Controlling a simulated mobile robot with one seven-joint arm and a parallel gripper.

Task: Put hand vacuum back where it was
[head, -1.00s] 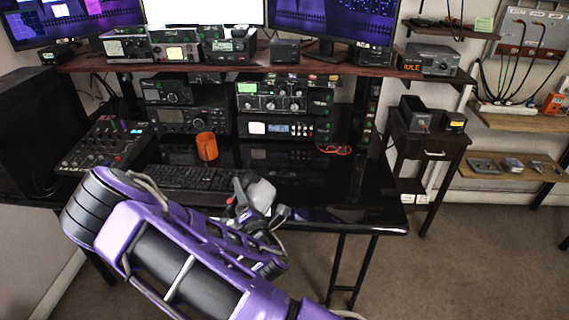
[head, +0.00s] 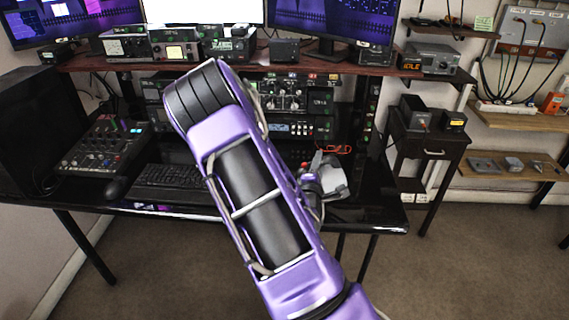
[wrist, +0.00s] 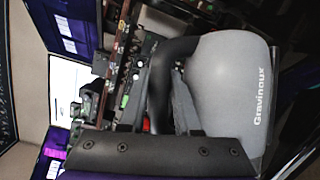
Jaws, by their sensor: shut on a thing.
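The hand vacuum (wrist: 225,85) is a grey body marked "Gravinoux" with a black handle. It fills the right half of the wrist view, close to the camera. In the head view the hand vacuum (head: 331,177) shows as a grey shape beyond my purple arm, over the right part of the black desk. My gripper (wrist: 160,125) is shut on the vacuum, with its dark jaws near the handle. In the head view my arm hides most of the gripper. I cannot tell how high above the desk the vacuum is.
The glossy black desk (head: 375,208) holds a keyboard (head: 170,176) and a mixer (head: 103,150) at the left. Radios and monitors stand on the red shelf (head: 385,70) behind. A dark side table (head: 425,150) stands right of the desk. The desk's right front area looks clear.

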